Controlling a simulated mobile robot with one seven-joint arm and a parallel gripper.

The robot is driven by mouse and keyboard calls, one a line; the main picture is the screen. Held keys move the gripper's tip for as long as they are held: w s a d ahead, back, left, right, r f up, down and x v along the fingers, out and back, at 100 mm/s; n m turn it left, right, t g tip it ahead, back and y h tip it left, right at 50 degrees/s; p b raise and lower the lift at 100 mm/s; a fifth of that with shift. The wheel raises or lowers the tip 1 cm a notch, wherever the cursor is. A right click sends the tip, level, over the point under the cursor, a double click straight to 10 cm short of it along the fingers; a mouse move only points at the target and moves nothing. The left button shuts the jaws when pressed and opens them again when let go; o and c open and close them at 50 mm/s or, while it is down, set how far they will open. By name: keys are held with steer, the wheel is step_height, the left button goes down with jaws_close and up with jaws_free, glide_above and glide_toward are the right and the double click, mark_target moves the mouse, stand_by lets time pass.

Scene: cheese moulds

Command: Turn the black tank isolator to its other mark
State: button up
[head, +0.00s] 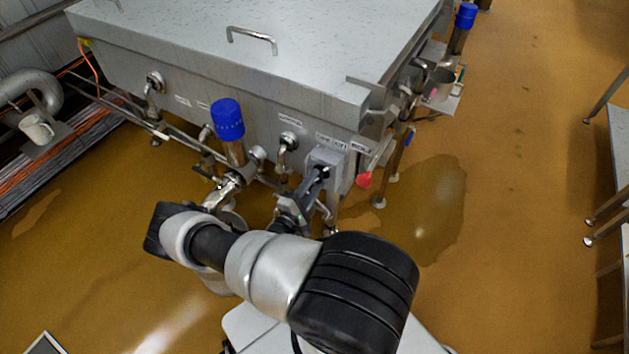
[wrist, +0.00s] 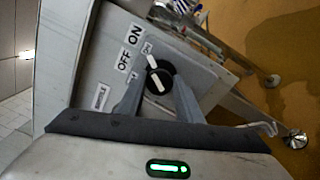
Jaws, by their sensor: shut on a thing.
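The black tank isolator (wrist: 161,86) is a round knob with a white bar, on the grey face of a box. In the wrist view the bar slants from upper left to lower right. "OFF" (wrist: 124,60) and "ON" (wrist: 135,33) labels are to its upper left, with smaller marks near the knob that I cannot read surely. My gripper (wrist: 158,80) is shut on the knob, one finger at each side. In the head view the isolator box (head: 329,160) is on the tank's front right, and my gripper (head: 310,190) reaches it. The knob is mostly hidden there.
The big steel tank (head: 220,60) fills the back. A blue-capped pipe (head: 228,120), valves and taps stand left of the box. A red handle (head: 364,180) hangs just to its right. The brown floor (head: 520,200) on the right is open, with a wet patch.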

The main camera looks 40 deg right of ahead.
steer(key=shift+a+m, duration=0.1)
steer(key=shift+m, duration=1)
steer(key=shift+p, duration=0.3)
steer(key=o, duration=1)
steer(key=shift+o, duration=0.2)
